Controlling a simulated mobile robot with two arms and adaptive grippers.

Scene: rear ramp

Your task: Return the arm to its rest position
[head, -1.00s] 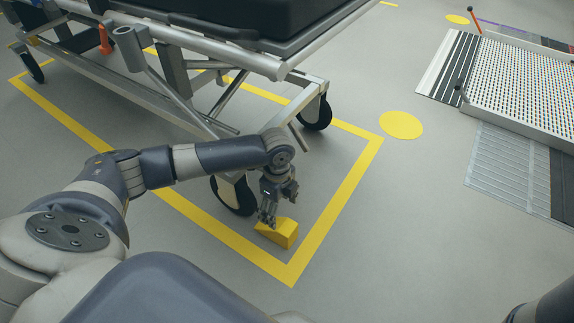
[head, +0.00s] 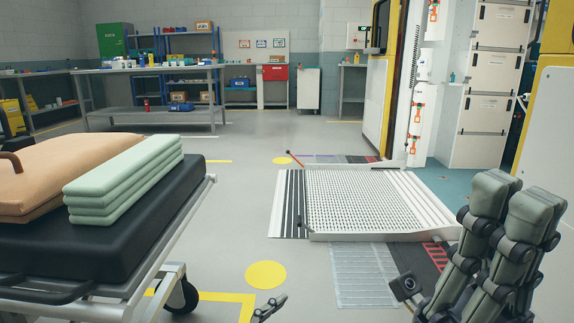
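My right gripper (head: 516,200) stands large at the lower right of the head view, with its fingers pointing up. Two jointed grey-green fingers are straight and side by side, with nothing seen between them. My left gripper (head: 269,308) shows only as a small dark tip at the bottom edge, low near the floor. Its state and anything it may hold are out of sight. The yellow block seen earlier is not in this view.
A stretcher (head: 150,238) with a black mattress and folded green blankets (head: 125,180) stands at left. A metal ramp (head: 365,203) lies before the vehicle opening at right. Yellow floor marks (head: 266,275) lie between them. A workbench (head: 150,72) is at the back.

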